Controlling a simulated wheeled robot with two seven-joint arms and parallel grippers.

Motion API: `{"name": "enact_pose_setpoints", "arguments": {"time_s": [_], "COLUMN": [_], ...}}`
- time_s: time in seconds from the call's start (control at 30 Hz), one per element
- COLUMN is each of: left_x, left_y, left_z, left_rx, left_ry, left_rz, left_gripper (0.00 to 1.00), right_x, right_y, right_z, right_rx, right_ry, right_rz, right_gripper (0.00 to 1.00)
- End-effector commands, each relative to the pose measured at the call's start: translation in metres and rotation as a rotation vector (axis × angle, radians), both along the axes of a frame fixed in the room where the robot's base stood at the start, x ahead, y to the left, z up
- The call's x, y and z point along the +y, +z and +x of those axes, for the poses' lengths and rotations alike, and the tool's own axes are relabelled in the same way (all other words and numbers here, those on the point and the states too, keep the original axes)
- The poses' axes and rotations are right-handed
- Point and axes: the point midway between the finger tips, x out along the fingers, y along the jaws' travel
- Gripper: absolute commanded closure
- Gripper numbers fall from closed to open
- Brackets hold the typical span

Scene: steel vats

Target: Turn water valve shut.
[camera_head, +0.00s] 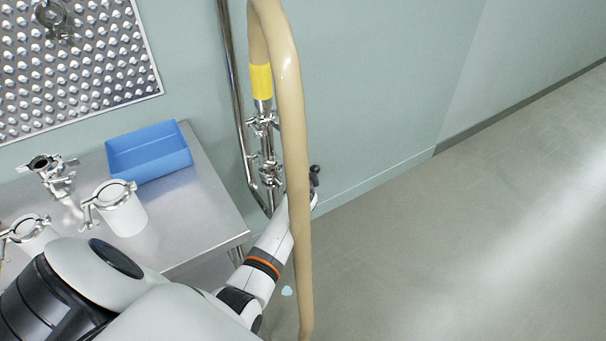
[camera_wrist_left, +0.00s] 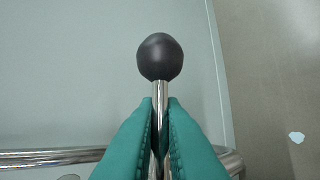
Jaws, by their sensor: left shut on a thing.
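The valve handle is a thin steel rod with a black ball knob (camera_wrist_left: 160,57) at its end, in the left wrist view. My left gripper (camera_wrist_left: 160,112) has its green fingers closed around the rod, just below the knob. In the head view my left arm reaches to the wall piping (camera_head: 268,165), and a tan hose (camera_head: 290,110) hides most of that gripper. A small dark shape (camera_head: 314,177) shows right of the hose, too small to identify for certain. The valve body cannot be made out clearly. My right gripper is out of view.
The hose hangs in front of the arm, with a yellow band (camera_head: 261,82) at its fitting. A steel table (camera_head: 205,205) at left carries a blue bin (camera_head: 150,155) and metal fittings (camera_head: 120,210). The floor at right is clear.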

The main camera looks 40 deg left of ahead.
Motion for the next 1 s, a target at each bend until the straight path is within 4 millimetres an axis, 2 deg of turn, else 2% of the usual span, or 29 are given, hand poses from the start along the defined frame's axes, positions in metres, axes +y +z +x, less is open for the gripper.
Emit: {"name": "enact_pose_setpoints", "arguments": {"time_s": [0.13, 0.17, 0.2, 0.3, 0.67, 0.77, 1.0], "left_x": [0.002, 0.002, 0.001, 0.001, -0.002, -0.007, -0.029], "left_y": [0.0, 0.0, 0.0, 0.0, 0.003, 0.008, 0.029], "left_z": [0.0, 0.0, 0.0, 0.0, -0.004, -0.011, -0.044], "left_rx": [-0.001, -0.001, -0.001, -0.002, -0.002, -0.002, -0.003], "left_ry": [0.002, 0.002, 0.002, 0.001, 0.0, 0.0, 0.0], "left_rz": [0.001, 0.001, 0.001, 0.001, 0.0, 0.001, -0.002], "left_gripper": [1.0, 0.88, 0.81, 0.69, 0.69, 0.69, 0.69], "right_x": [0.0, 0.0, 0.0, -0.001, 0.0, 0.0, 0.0], "right_y": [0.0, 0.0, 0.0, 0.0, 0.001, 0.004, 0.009], "right_z": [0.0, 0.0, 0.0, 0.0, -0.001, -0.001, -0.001], "right_rx": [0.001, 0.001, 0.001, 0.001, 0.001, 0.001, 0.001], "right_ry": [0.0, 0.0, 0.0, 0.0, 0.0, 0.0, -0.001], "right_rz": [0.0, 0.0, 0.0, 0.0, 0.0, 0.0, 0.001], "right_gripper": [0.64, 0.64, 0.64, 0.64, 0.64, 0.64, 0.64]}}
